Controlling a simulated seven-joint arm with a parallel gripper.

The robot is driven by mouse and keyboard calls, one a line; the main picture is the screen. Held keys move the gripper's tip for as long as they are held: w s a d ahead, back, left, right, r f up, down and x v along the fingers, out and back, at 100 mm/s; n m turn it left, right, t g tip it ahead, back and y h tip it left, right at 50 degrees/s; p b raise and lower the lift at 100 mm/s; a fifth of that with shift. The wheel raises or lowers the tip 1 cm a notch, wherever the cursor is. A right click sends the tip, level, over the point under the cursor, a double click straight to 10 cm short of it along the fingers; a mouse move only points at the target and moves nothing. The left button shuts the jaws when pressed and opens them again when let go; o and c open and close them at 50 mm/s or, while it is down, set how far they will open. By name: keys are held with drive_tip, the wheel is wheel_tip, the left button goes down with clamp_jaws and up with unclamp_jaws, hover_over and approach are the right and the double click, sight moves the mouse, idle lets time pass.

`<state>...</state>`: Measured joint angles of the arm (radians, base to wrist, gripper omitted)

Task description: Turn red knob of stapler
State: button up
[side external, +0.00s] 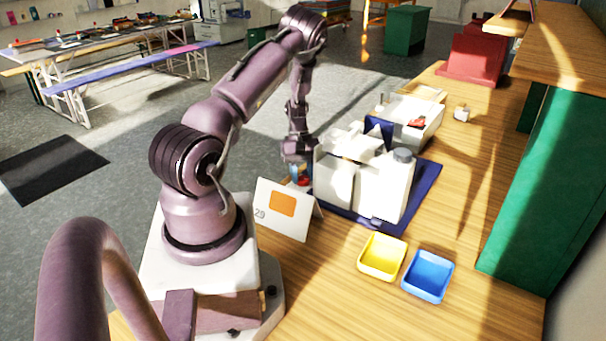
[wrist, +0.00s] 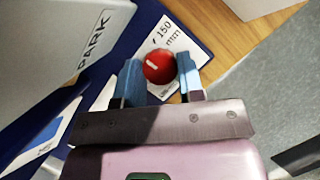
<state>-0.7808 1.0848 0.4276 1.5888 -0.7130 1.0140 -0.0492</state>
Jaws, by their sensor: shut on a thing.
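The red knob (wrist: 158,67) is round with a pale mark on its face, beside a white label reading "150 mm" in the wrist view. My gripper (wrist: 160,70) has its two blue fingers on either side of the knob, shut on it. In the side view my gripper (side external: 299,166) points down at the near left end of the white stapler (side external: 335,180), and the red knob (side external: 304,181) shows just below it. The stapler stands on a dark blue base (side external: 424,185). A grey body part marked "PARK" (wrist: 50,40) is left of the knob in the wrist view.
A white card with an orange patch (side external: 285,208) stands close in front of the gripper. A yellow tray (side external: 382,257) and a blue tray (side external: 428,276) lie nearer on the wooden table. A white box with a red item (side external: 414,116) stands behind the stapler.

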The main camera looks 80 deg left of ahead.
drive_tip(key=shift+n+t, duration=0.3)
drive_tip(key=shift+n, duration=0.6)
drive_tip(key=o, duration=0.9)
drive_tip(key=v, duration=1.3)
drive_tip(key=shift+s+d, duration=0.1)
drive_tip(key=shift+d, duration=0.05)
